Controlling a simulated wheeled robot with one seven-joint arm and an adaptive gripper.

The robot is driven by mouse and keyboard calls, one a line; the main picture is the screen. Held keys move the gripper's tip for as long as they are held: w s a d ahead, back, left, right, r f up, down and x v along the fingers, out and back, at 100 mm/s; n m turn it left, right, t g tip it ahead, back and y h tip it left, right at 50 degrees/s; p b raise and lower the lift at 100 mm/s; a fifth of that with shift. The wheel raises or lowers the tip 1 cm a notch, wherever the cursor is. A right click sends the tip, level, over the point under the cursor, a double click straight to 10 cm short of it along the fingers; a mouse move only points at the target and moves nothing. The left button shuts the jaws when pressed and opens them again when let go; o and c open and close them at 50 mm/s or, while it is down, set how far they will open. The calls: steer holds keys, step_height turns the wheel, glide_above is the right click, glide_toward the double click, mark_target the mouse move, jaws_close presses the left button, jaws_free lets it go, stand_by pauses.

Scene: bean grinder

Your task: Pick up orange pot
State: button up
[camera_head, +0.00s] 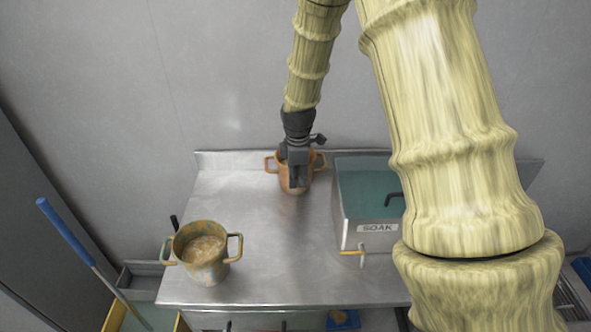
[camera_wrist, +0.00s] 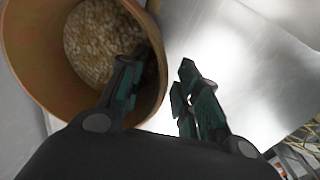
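The orange pot (camera_head: 285,183) with two side handles stands upright at the back of the metal table, partly hidden behind my gripper in the head view. In the wrist view the orange pot (camera_wrist: 40,62) fills the upper left, with pale, bean-like contents inside. My gripper (camera_wrist: 158,90) is open. One finger is over the inside of the pot and the other is outside it, so the rim lies between them. I cannot tell if either finger touches the wall. My gripper (camera_head: 298,182) points down in the head view.
A worn greenish-brown pot (camera_head: 207,272) with pale contents stands at the table's front left. A metal soak box (camera_head: 350,232) with a teal interior is right of the orange pot. The middle of the metal table (camera_head: 275,245) is clear. A wall (camera_head: 240,75) rises behind.

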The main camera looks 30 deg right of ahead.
steer(key=shift+w+d+f+p, duration=0.15)
steer(key=shift+f+p, duration=0.15)
steer(key=shift+f, duration=1.15)
steer(key=shift+r, duration=0.1)
jaws_close()
